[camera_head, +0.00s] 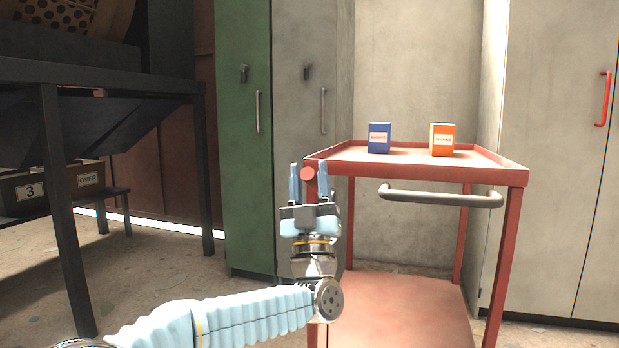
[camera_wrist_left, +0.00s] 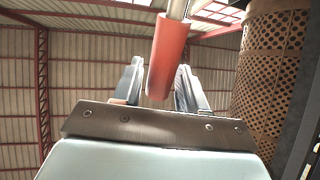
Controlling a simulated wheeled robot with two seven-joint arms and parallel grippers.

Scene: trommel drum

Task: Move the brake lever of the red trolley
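The red trolley (camera_head: 415,174) stands right of centre in the head view. Its brake lever shows as a round red knob end (camera_head: 307,173) at the trolley's near left corner. In the left wrist view the lever is a red cylindrical grip (camera_wrist_left: 167,60) on a metal rod. My left gripper (camera_head: 309,184) points up at that corner, one finger on each side of the red grip. The fingers (camera_wrist_left: 158,88) are open, with a gap showing beside the grip in the head view. Whether either finger touches it I cannot tell. My right gripper is not in view.
A blue box (camera_head: 379,138) and an orange box (camera_head: 442,139) stand on the trolley's top shelf. A grey push handle (camera_head: 440,196) sticks out at its front. Green (camera_head: 243,190) and grey lockers stand behind. A dark steel frame (camera_head: 62,200) is at left; floor between is clear.

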